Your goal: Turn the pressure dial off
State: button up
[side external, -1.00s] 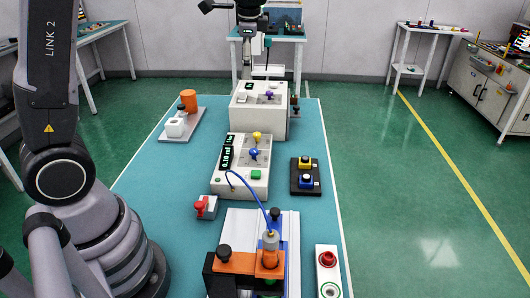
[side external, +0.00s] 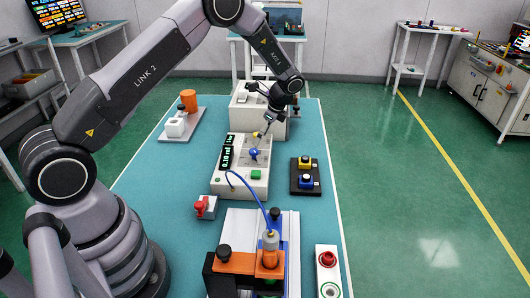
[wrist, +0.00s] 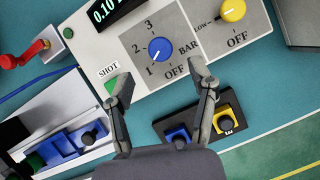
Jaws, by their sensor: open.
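The pressure dial is a blue knob (wrist: 160,49) on a grey panel marked 1, 2, 3, BAR and OFF. Its pale pointer line appears to aim at the lower left, near the 1. The dial also shows in the side external view (side external: 254,155), on the white dispenser box (side external: 229,181). My gripper (wrist: 161,81) is open and empty. In the wrist view its two fingertips lie below the dial, one to the left near the SHOT label and one to the right by OFF. Whether they touch the panel cannot be told.
A yellow knob (wrist: 232,9) with LOW and OFF marks sits beside the dial. A black display (wrist: 112,10) reads 0.10. A green button (wrist: 111,86) is partly behind my left finger. A black block with blue and yellow buttons (side external: 305,176) stands to the right.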

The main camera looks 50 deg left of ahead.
aim_at(254, 150)
jog(key=x, duration=0.5)
jog(key=shift+s+a+f, duration=0.1)
jog(key=shift+a+f, duration=0.05)
jog(key=shift+f, duration=0.1)
grip_shut()
